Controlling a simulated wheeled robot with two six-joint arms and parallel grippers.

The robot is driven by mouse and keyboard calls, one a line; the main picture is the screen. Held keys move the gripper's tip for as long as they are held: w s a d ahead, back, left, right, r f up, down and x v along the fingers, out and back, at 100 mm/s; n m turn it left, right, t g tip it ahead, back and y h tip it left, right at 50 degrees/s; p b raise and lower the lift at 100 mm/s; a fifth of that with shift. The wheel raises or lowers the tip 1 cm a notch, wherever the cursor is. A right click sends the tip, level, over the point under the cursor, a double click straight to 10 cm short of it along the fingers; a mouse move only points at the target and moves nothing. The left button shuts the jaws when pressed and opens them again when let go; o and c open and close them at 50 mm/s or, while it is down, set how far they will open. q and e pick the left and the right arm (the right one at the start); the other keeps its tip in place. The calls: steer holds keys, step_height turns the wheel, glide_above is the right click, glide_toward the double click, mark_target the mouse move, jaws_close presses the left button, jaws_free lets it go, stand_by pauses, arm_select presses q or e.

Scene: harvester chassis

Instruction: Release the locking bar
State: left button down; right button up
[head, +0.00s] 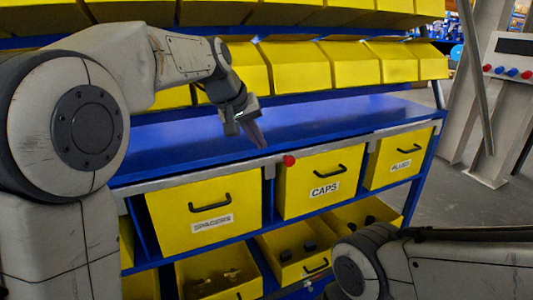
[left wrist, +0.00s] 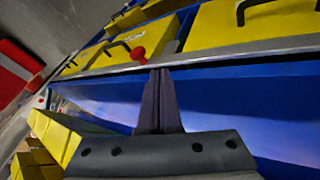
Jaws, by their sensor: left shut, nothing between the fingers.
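The grey locking bar (head: 215,174) runs along the front edge of the blue shelf, across the tops of the yellow drawers. My left gripper (head: 259,141) is shut and empty, just above and left of the knob, pointing down at the shelf edge. In the left wrist view the red knob (left wrist: 138,54) is just past the shut fingertips (left wrist: 160,72), a little left of them. The locking bar (left wrist: 220,59) shows there too. My right gripper is out of view.
The PLUGS drawer (head: 402,160) is at the right end of the row. Yellow bins (head: 295,67) stand above the bare blue shelf (head: 345,117). Lower open bins (head: 297,250) hold small parts. A panel with red and blue buttons (head: 513,72) is at far right.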

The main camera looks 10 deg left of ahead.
arm_select(q)
steer(key=v, duration=0.5)
steer(key=shift+s+a+r, duration=0.15)
steer(key=shift+a+r, duration=0.05)
steer(key=shift+r, duration=0.05)
